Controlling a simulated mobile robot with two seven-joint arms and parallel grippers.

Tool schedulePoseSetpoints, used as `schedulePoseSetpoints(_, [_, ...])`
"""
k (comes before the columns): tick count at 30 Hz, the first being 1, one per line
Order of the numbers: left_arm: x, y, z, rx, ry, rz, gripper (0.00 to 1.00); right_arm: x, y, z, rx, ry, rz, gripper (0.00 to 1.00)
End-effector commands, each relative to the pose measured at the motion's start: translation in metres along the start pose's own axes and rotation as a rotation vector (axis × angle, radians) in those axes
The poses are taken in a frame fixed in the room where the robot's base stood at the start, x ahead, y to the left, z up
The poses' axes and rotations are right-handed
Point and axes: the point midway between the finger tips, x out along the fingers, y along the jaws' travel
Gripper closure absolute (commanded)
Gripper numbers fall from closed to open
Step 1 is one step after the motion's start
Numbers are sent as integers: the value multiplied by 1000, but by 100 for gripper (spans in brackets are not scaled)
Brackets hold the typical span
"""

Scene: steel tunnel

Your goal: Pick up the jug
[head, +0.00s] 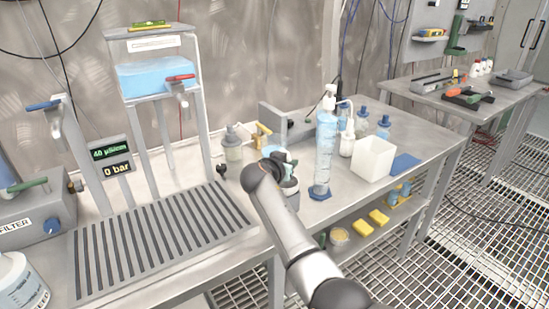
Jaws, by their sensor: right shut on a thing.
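My right arm comes in from the bottom and reaches over the bench. Its gripper (289,190) is at the front edge of the bench, left of the tall clear cylinder, and is largely hidden by my own wrist. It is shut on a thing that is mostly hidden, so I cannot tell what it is. A pale vessel with blue scale marks (22,284), which may be the jug, stands at the bottom left, cut by the picture edge and far from my right gripper. My left gripper is not in view.
A cloudy bottle (232,145) stands behind. A slatted drain (160,240) lies left. Yellow blocks (378,217) sit on the lower shelf.

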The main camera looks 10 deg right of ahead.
Motion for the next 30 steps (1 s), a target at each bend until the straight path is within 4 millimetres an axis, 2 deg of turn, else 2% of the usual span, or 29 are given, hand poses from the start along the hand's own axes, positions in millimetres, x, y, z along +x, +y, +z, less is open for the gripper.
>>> schedulePoseSetpoints(11, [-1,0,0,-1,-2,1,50,-1,0,-3,1,2,0,100])
schedulePoseSetpoints(16, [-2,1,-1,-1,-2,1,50,-7,0,-18,4,4,-1,100])
schedulePoseSetpoints(22, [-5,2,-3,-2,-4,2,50,-23,0,-57,5,5,-2,100])
schedulePoseSetpoints(30, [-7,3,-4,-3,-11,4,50,-51,0,-124,5,5,-2,100])
